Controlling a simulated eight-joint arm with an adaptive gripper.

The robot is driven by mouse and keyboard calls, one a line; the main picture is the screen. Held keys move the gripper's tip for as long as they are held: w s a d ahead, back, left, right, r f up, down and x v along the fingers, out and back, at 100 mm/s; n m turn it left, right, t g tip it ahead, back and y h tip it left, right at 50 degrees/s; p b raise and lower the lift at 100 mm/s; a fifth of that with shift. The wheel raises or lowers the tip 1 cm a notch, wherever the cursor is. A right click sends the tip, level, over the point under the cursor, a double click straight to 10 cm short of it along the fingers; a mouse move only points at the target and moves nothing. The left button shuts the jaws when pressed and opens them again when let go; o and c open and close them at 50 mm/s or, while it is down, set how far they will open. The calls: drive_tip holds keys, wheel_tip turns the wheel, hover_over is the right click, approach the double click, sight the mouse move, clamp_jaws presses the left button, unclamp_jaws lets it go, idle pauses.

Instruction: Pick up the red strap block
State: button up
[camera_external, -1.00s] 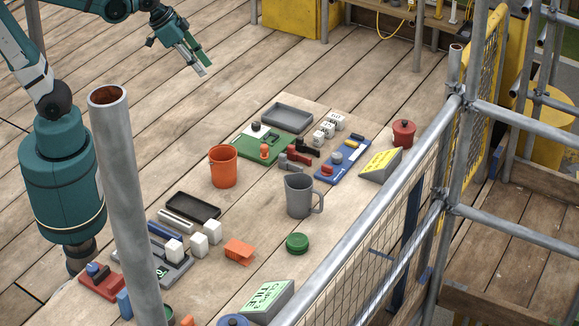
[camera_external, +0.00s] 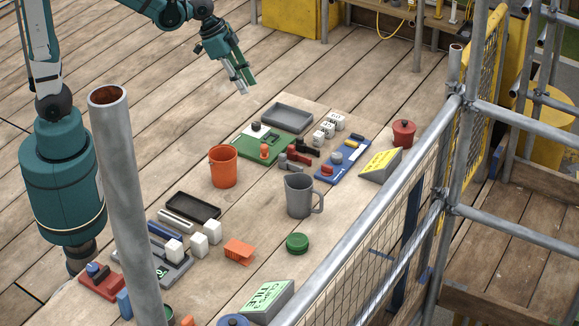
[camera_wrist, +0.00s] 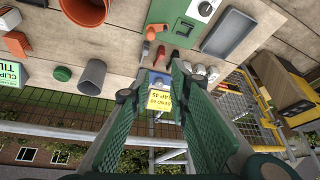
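My gripper (camera_external: 246,90) hangs in the air above the deck, left of and beyond the grey tray, with its fingers apart and nothing between them. In the wrist view my gripper (camera_wrist: 155,82) shows two green pads spread apart. Small red pieces lie below: one (camera_external: 327,171) is on the blue board (camera_external: 343,160), and another, with dark parts (camera_external: 308,147), lies between the green and blue boards. I cannot tell which is the strap block.
A green board (camera_external: 262,146), grey tray (camera_external: 287,118), white cubes (camera_external: 328,129), orange cup (camera_external: 223,166) and grey mug (camera_external: 299,196) crowd the work area. A red pot (camera_external: 403,133) and yellow-labelled sign (camera_external: 381,164) stand near the scaffold rail (camera_external: 411,170).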

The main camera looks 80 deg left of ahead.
drive_tip(key=m+g, duration=0.1)
drive_tip(key=m, duration=0.1)
approach(291, 146)
drive_tip(key=shift+w+a+f+m+g+h+b, duration=0.2)
drive_tip(key=shift+w+f+m+h, duration=0.2)
drive_tip(key=shift+f, duration=0.3)
drive_tip(key=shift+w+a+f+m+g+h+b, duration=0.15)
drive_tip(key=shift+w+f+m+h, duration=0.15)
drive_tip(key=shift+w+f+m, duration=0.3)
drive_tip(key=shift+s+f, duration=0.1)
drive_tip(key=shift+s, duration=0.05)
drive_tip(key=shift+w+d+f, duration=0.2)
drive_tip(key=shift+w+f, duration=0.05)
drive_tip(key=shift+f, duration=0.4)
drive_tip(key=shift+w+d+f, duration=0.1)
drive_tip(key=shift+d+f, duration=0.05)
drive_tip(key=shift+f, duration=0.35)
drive_tip(key=shift+f, duration=0.15)
drive_tip(key=shift+b+x, duration=0.4)
drive_tip(key=shift+x, duration=2.1)
drive_tip(key=shift+d, duration=0.1)
